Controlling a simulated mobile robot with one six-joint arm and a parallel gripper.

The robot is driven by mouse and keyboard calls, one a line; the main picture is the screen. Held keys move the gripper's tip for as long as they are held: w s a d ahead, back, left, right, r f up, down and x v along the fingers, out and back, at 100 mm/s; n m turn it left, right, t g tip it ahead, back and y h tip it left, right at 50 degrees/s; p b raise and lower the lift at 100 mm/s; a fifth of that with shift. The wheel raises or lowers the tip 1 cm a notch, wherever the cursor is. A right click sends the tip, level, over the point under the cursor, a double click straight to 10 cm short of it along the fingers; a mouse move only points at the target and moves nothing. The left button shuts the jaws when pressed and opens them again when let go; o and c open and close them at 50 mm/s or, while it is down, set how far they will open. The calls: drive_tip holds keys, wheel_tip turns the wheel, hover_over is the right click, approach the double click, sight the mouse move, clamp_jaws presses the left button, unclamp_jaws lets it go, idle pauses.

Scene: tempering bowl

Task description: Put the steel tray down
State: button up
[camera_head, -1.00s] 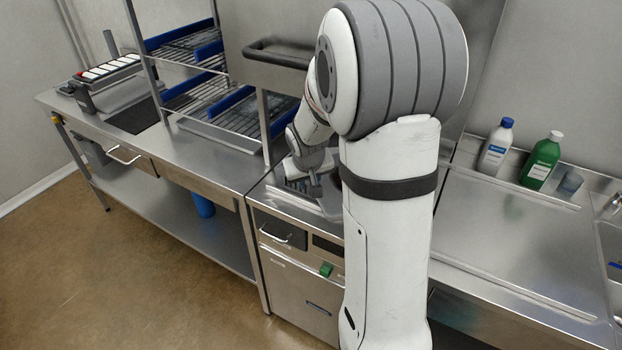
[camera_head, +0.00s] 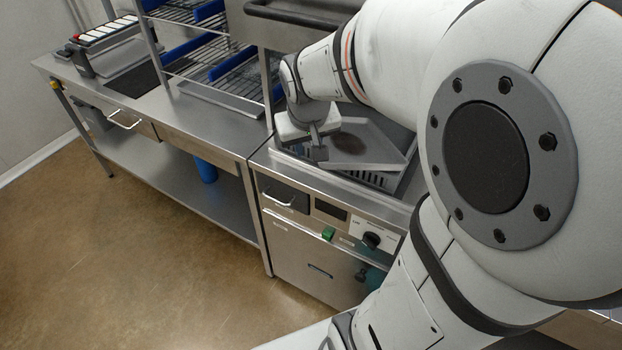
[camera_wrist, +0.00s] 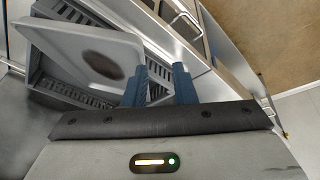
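The steel tray (camera_head: 358,143) is a shallow grey tray with a dark brown round patch on its floor. It lies at an angle over a grey slotted basket (camera_head: 408,178) at the counter's machine. In the wrist view the tray (camera_wrist: 75,38) is at the upper left, skewed against the basket (camera_wrist: 52,93). My gripper (camera_head: 318,150) is at the tray's left end. In the wrist view the two blue fingers of my gripper (camera_wrist: 160,80) stand apart with a gap between them. The tray's near corner is beside the left finger; I cannot tell whether they touch.
A wire rack with blue trim (camera_head: 215,75) stands on the counter to the left. A raised steel hood with a dark handle (camera_head: 290,15) is above the basket. The counter (camera_head: 215,125) left of my gripper is clear. My arm covers the right side.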

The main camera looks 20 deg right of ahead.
drive_tip(key=s+a, duration=0.2)
drive_tip(key=s, duration=0.4)
drive_tip(key=s+a+y, duration=0.1)
drive_tip(key=s+a, duration=0.1)
drive_tip(key=s, duration=0.5)
drive_tip(key=shift+s+a+r+n+g, duration=0.25)
drive_tip(key=shift+s+a+n+g, duration=0.05)
drive_tip(key=shift+n+g, duration=0.1)
